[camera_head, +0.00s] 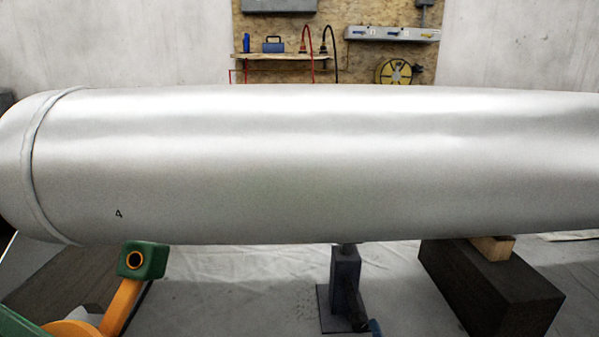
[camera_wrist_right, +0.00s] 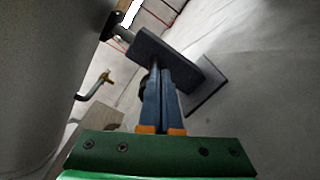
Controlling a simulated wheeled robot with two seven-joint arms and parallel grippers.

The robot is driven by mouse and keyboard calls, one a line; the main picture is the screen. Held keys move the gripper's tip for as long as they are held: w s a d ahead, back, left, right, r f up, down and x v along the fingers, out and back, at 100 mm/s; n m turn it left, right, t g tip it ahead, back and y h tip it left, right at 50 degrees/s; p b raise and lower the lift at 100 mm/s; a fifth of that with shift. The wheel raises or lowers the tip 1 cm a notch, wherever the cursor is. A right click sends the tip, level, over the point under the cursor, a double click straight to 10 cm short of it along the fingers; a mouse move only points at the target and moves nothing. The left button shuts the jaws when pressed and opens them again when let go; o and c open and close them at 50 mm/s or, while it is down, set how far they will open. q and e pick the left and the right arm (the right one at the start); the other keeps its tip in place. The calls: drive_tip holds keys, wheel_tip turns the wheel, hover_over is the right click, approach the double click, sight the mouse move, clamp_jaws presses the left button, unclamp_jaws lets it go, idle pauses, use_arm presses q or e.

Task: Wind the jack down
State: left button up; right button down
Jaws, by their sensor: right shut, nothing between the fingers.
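The blue-grey jack (camera_head: 346,272) stands upright on a flat plate under the big silver cylinder (camera_head: 300,165). Its top meets the cylinder's underside. In the right wrist view the jack body (camera_wrist_right: 165,52) shows tilted, with its screw and top pad at upper left. My right gripper (camera_head: 375,328) shows only as a blue tip at the bottom edge, close to the jack's foot. In the wrist view its blue fingers (camera_wrist_right: 156,66) are together and empty, their tips overlapping the jack body; I cannot tell whether they touch. My left gripper is out of frame.
A dark block (camera_head: 490,285) with a wooden piece (camera_head: 492,248) on it stands right of the jack, under the cylinder. A bent rod with a brass-coloured end (camera_wrist_right: 95,88) shows in the wrist view. My green and orange arm is lower left.

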drive_tip(key=shift+a, duration=0.25)
drive_tip(key=shift+a+r, duration=0.1)
drive_tip(key=shift+r, duration=0.05)
drive_tip(key=shift+a+r, duration=0.15)
drive_tip(key=shift+r, duration=0.15)
idle(0.3)
drive_tip(key=shift+r, duration=0.1)
drive_tip(key=s, duration=0.6)
drive_tip(key=shift+d+r, duration=0.2)
drive_tip(key=shift+d, duration=0.2)
